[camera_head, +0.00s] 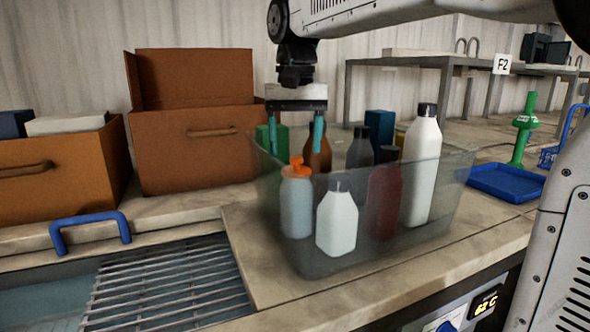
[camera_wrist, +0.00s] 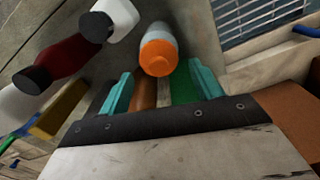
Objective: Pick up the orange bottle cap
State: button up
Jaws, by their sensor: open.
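The orange bottle cap (camera_head: 297,167) tops a pale blue bottle (camera_head: 296,208) standing at the left in a clear bin (camera_head: 440,203). In the wrist view the orange cap (camera_wrist: 158,59) faces the camera, just beyond the fingertips and between their lines. My gripper (camera_head: 295,150) is open, its two teal fingers pointing down over the left part of the bin, one on each side above the cap and a brown bottle (camera_head: 319,158). In the wrist view my gripper (camera_wrist: 163,80) has nothing between its tips that I can see gripped. Whether the fingers touch anything is unclear.
The bin also holds a short white bottle (camera_head: 337,222), a dark red bottle (camera_head: 384,198), a tall white bottle (camera_head: 422,165) and a grey bottle (camera_head: 360,150). A brown box (camera_head: 195,150) stands close behind left. A tank with a metal grate (camera_head: 160,285) lies front left.

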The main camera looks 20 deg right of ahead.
aim_at(296, 157)
notch_tip(296, 157, down, 4)
jog(key=shift+d+f, duration=0.1)
jog(key=shift+d, duration=0.05)
jog(key=c, duration=0.7)
jog(key=shift+c, duration=0.2)
